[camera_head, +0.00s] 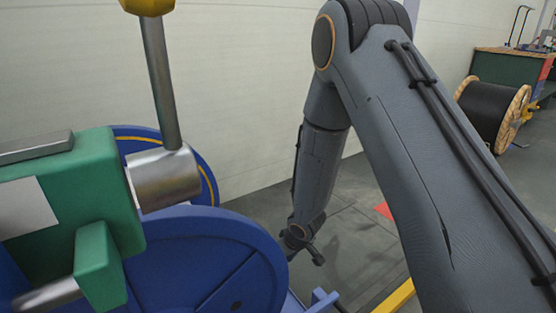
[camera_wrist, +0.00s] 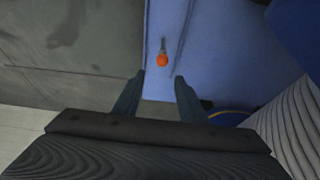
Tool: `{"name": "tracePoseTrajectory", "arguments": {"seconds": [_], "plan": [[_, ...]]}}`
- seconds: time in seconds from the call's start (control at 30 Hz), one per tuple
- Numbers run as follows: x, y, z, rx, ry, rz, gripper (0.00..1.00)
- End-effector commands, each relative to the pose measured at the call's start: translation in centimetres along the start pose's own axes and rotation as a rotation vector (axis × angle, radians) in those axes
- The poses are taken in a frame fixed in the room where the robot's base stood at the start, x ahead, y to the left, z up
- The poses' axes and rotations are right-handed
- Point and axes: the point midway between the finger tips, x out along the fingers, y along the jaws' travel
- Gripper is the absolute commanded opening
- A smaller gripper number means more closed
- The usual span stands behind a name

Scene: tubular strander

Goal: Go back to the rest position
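My gripper (camera_wrist: 157,95) shows in the wrist view with its two dark fingers apart and nothing between them. Beyond the fingertips is a blue surface with a small orange-red knob (camera_wrist: 162,60) on a short stem; the knob is apart from the fingers.
A green housing (camera_head: 70,200) with a metal shaft and an upright lever (camera_head: 160,80) stands at left. A wooden cable reel (camera_head: 490,112) and a green workbench (camera_head: 510,65) are at the far right. A yellow rail (camera_head: 395,297) runs low near my arm. Grey floor lies behind.

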Motion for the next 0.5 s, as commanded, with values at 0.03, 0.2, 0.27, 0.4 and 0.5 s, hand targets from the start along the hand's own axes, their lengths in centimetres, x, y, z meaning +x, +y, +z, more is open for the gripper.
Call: {"name": "tracePoseTrajectory", "arguments": {"seconds": [0.03,0.2,0.27,0.4,0.5], "plan": [[-0.8,0.5,-0.2,0.01,0.002,0.011,0.38],[-6.0,3.5,0.0,0.082,-0.012,0.079,0.38],[-8.5,4.7,0.5,0.118,-0.023,0.108,0.38],[-14.2,6.8,2.4,0.208,-0.052,0.161,0.38],[-18.0,7.6,4.1,0.274,-0.073,0.188,0.38]]}}
